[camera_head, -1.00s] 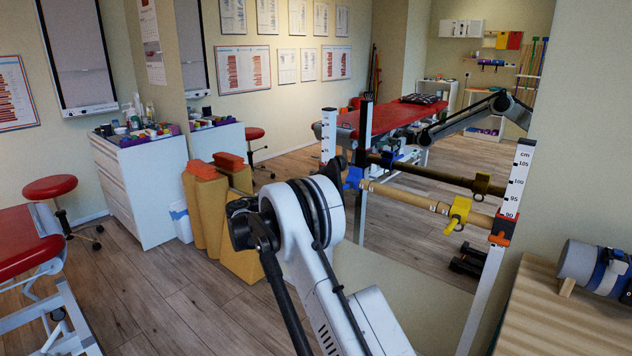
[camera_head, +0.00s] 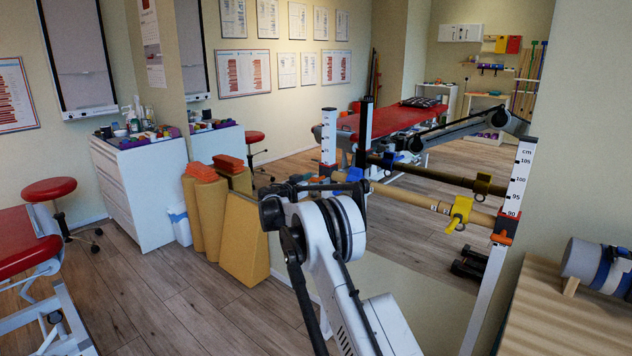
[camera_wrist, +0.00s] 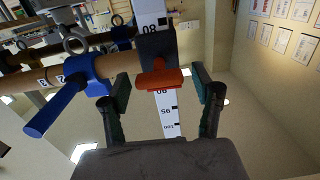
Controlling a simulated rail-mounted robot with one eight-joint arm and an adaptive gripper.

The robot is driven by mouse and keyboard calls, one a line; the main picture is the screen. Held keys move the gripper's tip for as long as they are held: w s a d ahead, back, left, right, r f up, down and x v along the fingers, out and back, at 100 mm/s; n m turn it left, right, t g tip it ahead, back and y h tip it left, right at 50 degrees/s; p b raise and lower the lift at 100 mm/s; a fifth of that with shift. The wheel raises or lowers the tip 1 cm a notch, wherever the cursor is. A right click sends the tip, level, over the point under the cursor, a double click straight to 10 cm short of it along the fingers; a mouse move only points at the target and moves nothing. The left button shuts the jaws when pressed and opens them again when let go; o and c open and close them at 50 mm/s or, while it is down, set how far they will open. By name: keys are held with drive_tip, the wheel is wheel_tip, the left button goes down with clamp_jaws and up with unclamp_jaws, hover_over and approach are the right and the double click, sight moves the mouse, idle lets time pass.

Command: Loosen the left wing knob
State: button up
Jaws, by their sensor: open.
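The left wing knob (camera_wrist: 160,79) is orange-red and sits on a black slider (camera_wrist: 156,45) on the white scale post (camera_wrist: 166,112) in the wrist view. My gripper (camera_wrist: 162,88) is open, with one dark finger on each side of the knob and visible space between each finger and it. A blue clamp (camera_wrist: 88,76) with a lever sits around the wooden bar (camera_wrist: 35,78), just left of the gripper. In the head view the left post (camera_head: 328,140) shows, but my arm covers much of the area below it, and the fingertips cannot be made out.
The wooden bar runs to the right post (camera_head: 515,180), which has another orange knob (camera_head: 503,238). A yellow clamp (camera_head: 459,212) hangs on the bar. A wooden bench (camera_head: 560,315) stands at the right. Tan foam blocks (camera_head: 243,240) stand left of my arm.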

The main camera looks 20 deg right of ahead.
drive_tip(key=shift+c, duration=0.5)
drive_tip(key=c, duration=1.1)
drive_tip(key=shift+n, duration=0.3)
drive_tip(key=n, duration=0.3)
drive_tip(key=shift+w+n, duration=0.1)
drive_tip(key=shift+n, duration=0.2)
drive_tip(key=n, duration=0.4)
drive_tip(key=shift+a+f+n, duration=0.1)
drive_tip(key=shift+n, duration=0.2)
drive_tip(key=n, duration=0.4)
drive_tip(key=shift+w+f, duration=0.1)
drive_tip(key=shift+w, duration=0.05)
drive_tip(key=shift+f+n, duration=0.1)
drive_tip(key=shift+n, duration=2.4)
